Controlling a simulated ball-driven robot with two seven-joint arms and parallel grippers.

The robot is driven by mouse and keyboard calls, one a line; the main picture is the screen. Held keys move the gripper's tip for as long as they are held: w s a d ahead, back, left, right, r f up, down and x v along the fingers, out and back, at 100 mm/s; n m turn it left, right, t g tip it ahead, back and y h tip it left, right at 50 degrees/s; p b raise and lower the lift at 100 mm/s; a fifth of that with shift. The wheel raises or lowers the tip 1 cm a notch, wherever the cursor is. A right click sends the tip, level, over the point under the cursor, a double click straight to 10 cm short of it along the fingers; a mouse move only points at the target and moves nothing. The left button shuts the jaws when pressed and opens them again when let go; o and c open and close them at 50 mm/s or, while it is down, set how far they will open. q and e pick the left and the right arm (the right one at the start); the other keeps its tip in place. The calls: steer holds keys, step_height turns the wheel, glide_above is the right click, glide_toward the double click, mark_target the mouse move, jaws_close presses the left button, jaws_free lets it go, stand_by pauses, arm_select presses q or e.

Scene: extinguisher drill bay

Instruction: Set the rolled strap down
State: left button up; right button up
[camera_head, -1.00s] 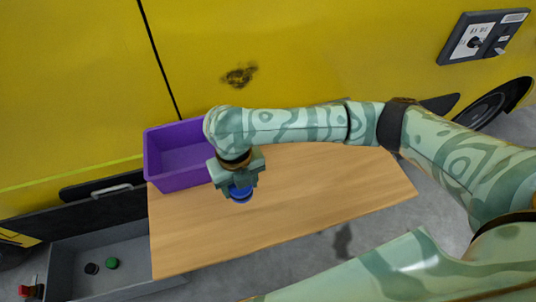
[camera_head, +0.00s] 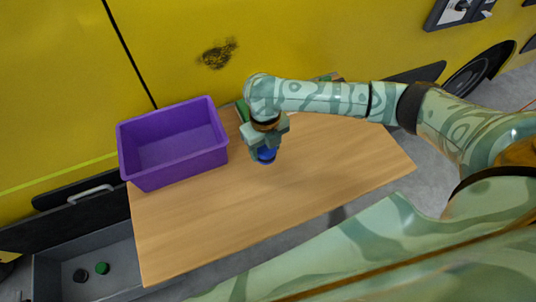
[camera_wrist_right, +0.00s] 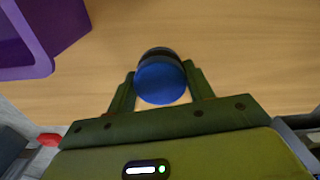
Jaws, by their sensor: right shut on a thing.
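The rolled strap is a blue roll (camera_head: 266,155) in the head view, at the lower end of my right gripper (camera_head: 265,150). In the right wrist view the blue strap (camera_wrist_right: 160,80) sits between the two fingers of my right gripper (camera_wrist_right: 161,88), which is shut on it. The strap is over the wooden table (camera_head: 240,215), right of the purple bin. I cannot tell whether it touches the wood. My left gripper is not in view.
An empty purple bin (camera_head: 175,172) stands at the table's left end. A green item (camera_head: 241,110) shows partly behind my right arm. A grey drawer (camera_head: 110,256) below left holds a black (camera_head: 80,275) and a green (camera_head: 102,268) round piece. The table's front and right are clear.

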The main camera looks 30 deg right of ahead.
mark_target(269, 155)
steer(key=f, duration=0.1)
steer(key=f+b, duration=0.1)
steer(key=f, duration=0.1)
steer(key=d+f, duration=0.1)
steer(key=shift+w+d+f+b, duration=0.1)
steer(key=shift+w+f+b, duration=0.15)
steer(key=shift+f+b, duration=0.1)
steer(key=shift+r, duration=0.15)
steer(key=shift+s, duration=0.1)
steer(key=o, duration=1.1)
step_height(269, 155, up, 12)
steer(key=p, duration=0.4)
steer(key=shift+p, duration=0.35)
